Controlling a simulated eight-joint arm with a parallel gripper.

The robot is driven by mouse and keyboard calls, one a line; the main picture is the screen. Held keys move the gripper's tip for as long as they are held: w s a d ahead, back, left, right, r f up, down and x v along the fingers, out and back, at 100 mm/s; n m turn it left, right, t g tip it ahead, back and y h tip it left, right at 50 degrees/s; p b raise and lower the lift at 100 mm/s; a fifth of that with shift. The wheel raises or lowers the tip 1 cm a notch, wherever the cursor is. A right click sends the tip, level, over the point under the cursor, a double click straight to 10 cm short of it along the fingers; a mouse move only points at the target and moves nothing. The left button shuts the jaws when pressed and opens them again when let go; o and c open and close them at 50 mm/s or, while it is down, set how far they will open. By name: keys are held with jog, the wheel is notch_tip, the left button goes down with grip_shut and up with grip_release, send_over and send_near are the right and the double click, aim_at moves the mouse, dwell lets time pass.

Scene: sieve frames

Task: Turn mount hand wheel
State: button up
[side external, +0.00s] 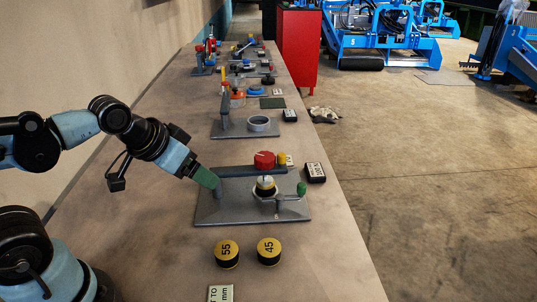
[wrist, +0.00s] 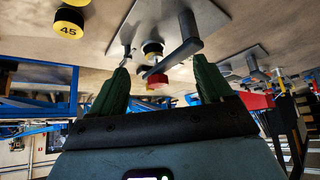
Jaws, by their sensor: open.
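The mount is a grey plate (side external: 235,208) with a post at its left and a horizontal arm (side external: 238,171). A red round wheel (side external: 264,159) with a light mark sits on top of the arm's right part, a small yellow knob (side external: 282,158) beside it. Below stands a yellow-and-black cylinder with a pale top (side external: 265,187); a green-knobbed lever (side external: 301,188) is to its right. My gripper (side external: 210,181) is at the mount's left end, near the post, apart from the wheel. In the wrist view its green fingers (wrist: 160,64) are spread and empty, with the red wheel (wrist: 157,81) visible between them.
Two yellow-topped black discs, marked 55 (side external: 227,253) and 45 (side external: 268,251), lie in front of the plate. A black labelled block (side external: 315,172) is right of it. Another plate with a grey ring (side external: 259,124) and more fixtures stand farther back. Bare table lies left of the plate.

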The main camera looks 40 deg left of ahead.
notch_tip(320, 180, up, 8)
jog(key=m+g, duration=0.2)
jog(key=g, duration=0.5)
send_over(266, 156)
notch_tip(266, 156, down, 12)
jog(key=shift+w+r, duration=0.1)
jog(key=shift+r, duration=0.05)
jog(key=c, duration=1.1)
jog(key=shift+o, duration=0.2)
jog(key=shift+m, duration=0.3)
